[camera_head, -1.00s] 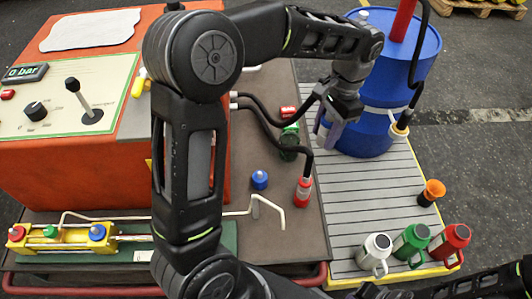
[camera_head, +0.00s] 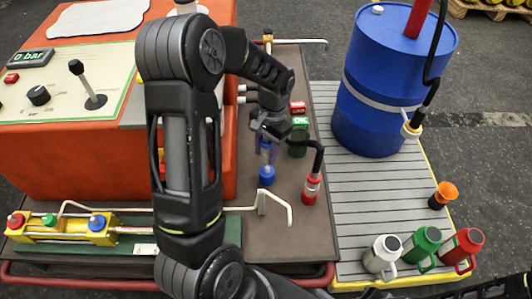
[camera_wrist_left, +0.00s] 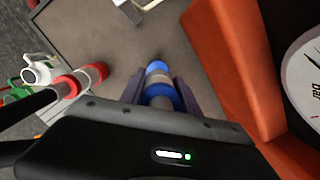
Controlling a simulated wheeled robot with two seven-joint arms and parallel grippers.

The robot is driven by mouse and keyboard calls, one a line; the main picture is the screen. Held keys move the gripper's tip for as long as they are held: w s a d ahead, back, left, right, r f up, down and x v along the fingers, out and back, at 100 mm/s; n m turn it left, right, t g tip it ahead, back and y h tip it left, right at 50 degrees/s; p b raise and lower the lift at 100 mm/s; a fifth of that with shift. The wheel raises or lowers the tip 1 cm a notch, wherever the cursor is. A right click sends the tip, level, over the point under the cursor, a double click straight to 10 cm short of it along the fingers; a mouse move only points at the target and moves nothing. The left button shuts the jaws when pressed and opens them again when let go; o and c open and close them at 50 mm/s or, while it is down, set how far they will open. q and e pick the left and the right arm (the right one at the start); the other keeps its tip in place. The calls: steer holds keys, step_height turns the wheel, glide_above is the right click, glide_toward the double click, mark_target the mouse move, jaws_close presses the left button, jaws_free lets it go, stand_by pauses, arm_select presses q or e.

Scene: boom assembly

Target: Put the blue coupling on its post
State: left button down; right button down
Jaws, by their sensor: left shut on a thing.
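My left gripper (camera_head: 266,142) is shut on the blue coupling (camera_head: 266,157), held upright over the table. The blue post (camera_head: 266,177) stands directly below it in the head view; I cannot tell whether they touch. In the left wrist view the coupling (camera_wrist_left: 166,98) shows between the two fingers, with a grey band and a blue end beyond it in line. The gripper and forearm hide part of the coupling and its hose. My right gripper is out of view.
A red coupling (camera_head: 311,190) with a black hose stands close to the right. Green (camera_head: 298,143) and red (camera_head: 298,107) parts lie behind. The blue drum (camera_head: 372,110) and several mugs stand on the slatted platform (camera_head: 350,215).

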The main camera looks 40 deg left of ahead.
mark_target(265, 170)
arm_select(q)
steer(key=shift+f, duration=0.15)
step_height(265, 170, down, 4)
steer(key=b, duration=0.3)
steer(key=shift+f+b, duration=0.75)
steer(key=shift+b, duration=0.2)
steer(key=shift+p, duration=0.4)
stand_by(0.7)
steer(key=shift+f+b, duration=0.45)
steer(key=shift+f, duration=0.2)
stand_by(0.4)
steer(key=c, duration=1.2)
jaws_free()
steer(key=shift+o, duration=0.2)
steer(key=shift+r, duration=0.1)
